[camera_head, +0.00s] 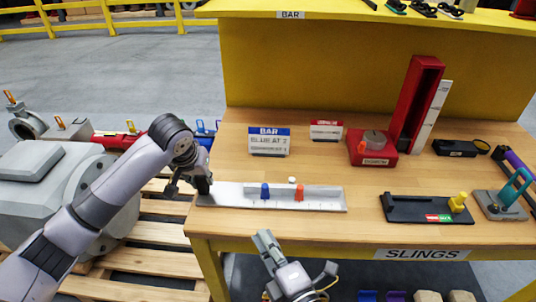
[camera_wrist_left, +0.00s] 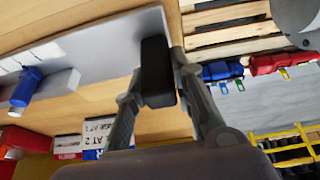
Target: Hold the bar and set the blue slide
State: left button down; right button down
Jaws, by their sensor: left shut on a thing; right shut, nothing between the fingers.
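The white bar (camera_head: 235,198) lies along the front left of the wooden table, with tick marks on its front face. The blue slide (camera_head: 265,191) stands left of its middle, and an orange slide (camera_head: 299,192) is further right. My left gripper (camera_head: 196,184) is at the bar's left end. In the left wrist view its fingers are shut on a black end grip (camera_wrist_left: 157,72); the white bar (camera_wrist_left: 110,48) and blue slide (camera_wrist_left: 27,88) also show there. My right gripper (camera_head: 266,240) is shut and empty, below the table's front edge and apart from the bar.
A blue-and-white card (camera_head: 268,147) reads "BAR" and "BLUE AT 2"; its last line is unclear. A red-topped card (camera_head: 326,131), a red block with a round weight (camera_head: 372,147), a tall red channel (camera_head: 415,105) and a black tray (camera_head: 415,210) stand right.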

pick_arm(q)
jog(key=c, duration=1.3)
grip_release()
jog(key=shift+r, duration=0.1)
